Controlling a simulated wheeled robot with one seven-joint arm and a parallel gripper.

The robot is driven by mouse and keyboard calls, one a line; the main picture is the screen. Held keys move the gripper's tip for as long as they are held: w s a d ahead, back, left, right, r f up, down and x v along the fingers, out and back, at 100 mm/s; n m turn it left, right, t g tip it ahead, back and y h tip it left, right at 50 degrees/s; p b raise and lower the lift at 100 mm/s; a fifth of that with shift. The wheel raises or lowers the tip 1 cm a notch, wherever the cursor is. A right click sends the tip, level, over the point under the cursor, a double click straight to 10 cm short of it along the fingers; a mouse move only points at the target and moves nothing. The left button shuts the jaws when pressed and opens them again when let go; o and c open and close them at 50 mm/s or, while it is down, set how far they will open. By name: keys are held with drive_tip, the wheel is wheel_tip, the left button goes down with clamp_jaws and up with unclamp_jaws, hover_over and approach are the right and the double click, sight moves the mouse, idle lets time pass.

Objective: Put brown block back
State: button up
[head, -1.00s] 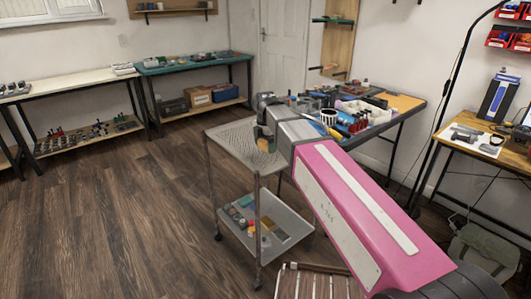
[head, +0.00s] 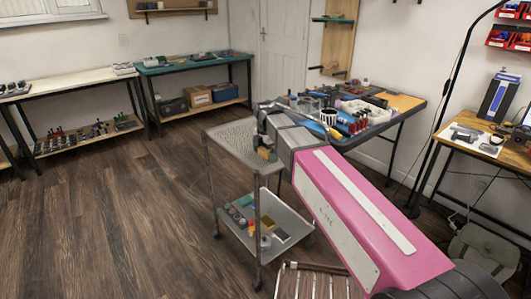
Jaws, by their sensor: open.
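A small brown block (head: 267,154) shows at the right edge of the trolley's top tray (head: 228,135), just below my gripper, with a green patch beside it. My gripper (head: 261,138) is at the end of my pink arm, over the right part of the tray, with its dark fingers pointing down. The jaws are open. My wrist hides part of the tray, and I cannot tell whether a finger touches the block.
The trolley's lower shelf (head: 285,222) holds several small coloured pieces. A cluttered workbench (head: 392,115) with tools and bottles stands close behind my wrist. A slatted wooden piece (head: 315,283) is on the floor in front. The floor at left is clear.

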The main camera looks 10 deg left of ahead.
sight(266, 150)
wheel_tip(266, 150, up, 12)
drive_tip(key=shift+r, duration=0.15)
idle(0.5)
idle(1.1)
